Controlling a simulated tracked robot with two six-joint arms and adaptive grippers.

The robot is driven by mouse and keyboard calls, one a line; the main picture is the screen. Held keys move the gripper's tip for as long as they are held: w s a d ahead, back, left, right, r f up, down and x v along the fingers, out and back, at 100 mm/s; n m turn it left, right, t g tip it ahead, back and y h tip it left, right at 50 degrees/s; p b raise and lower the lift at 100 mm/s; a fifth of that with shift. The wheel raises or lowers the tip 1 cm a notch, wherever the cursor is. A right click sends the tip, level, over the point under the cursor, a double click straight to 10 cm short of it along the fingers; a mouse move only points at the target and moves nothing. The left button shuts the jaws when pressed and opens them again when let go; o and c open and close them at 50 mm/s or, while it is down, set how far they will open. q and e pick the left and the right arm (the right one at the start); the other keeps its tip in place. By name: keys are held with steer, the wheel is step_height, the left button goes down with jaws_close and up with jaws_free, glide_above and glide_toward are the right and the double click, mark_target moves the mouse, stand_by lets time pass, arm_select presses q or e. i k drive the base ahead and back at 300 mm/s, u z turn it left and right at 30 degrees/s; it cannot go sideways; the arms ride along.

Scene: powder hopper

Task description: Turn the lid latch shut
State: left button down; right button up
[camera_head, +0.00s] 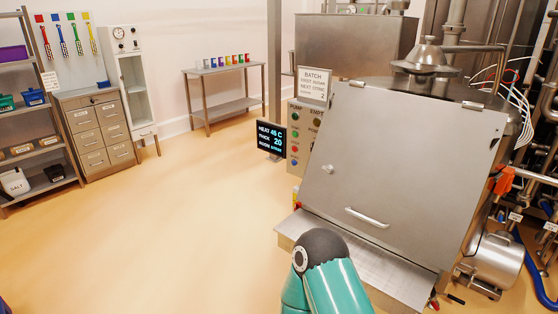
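The hopper lid (410,150) is a large flat grey metal panel. It slopes down toward me from two hinges at its top edge and appears to lie closed. A white bar handle (367,217) sits near its lower edge. A small round metal knob (356,169) sits on its left part; I cannot tell whether this is the latch or which way it is turned. A teal arm link of mine with a dark joint rises at the bottom middle, in front of the hopper's front ledge (330,232). Neither gripper shows.
A control panel (294,140) with coloured buttons and a dark display (271,139) stand left of the hopper. Pipes and a motor (492,262) crowd its right side. A metal side table (225,85) stands behind. The floor (170,220) at left is clear.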

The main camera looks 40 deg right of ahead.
mark_target(329, 169)
steer(key=z, duration=0.15)
steer(key=i, duration=1.1)
steer(key=z, duration=0.7)
steer(key=k, duration=0.7)
steer(key=z, duration=0.2)
steer(key=i, duration=0.8)
steer(key=u, duration=0.1)
